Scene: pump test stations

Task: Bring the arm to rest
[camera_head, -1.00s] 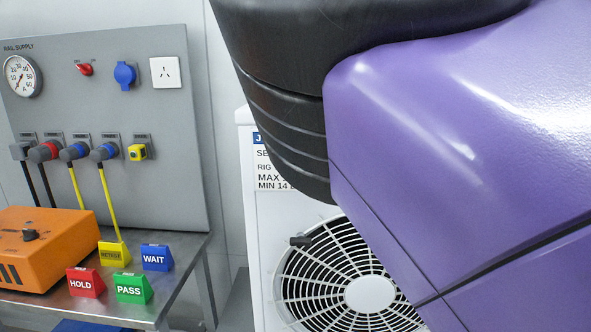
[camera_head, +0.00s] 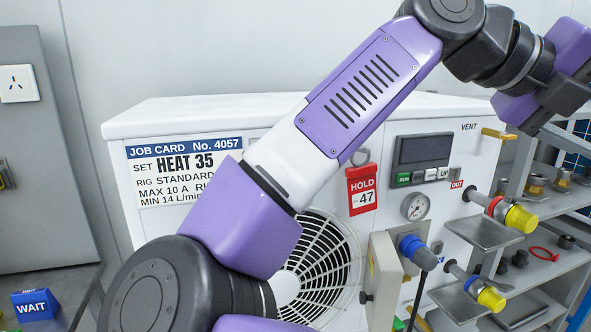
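My arm's purple, white and black links run across the view from the lower left to the upper right. They bend at a black joint at the top edge, and the far black and purple links reach the right edge. My gripper's fingers do not show, so I cannot see whether it is open or holds anything. The links pass in front of the white test rig (camera_head: 190,118) and hide part of its job card (camera_head: 182,170) and fan grille (camera_head: 325,265).
The rig carries a red HOLD tag (camera_head: 361,190), a display panel (camera_head: 423,148), a gauge (camera_head: 415,206) and yellow-capped ports (camera_head: 521,218). Shelves with small fittings (camera_head: 537,184) stand at right. A blue WAIT block (camera_head: 36,305) sits at lower left beside the grey panel (camera_head: 40,140).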

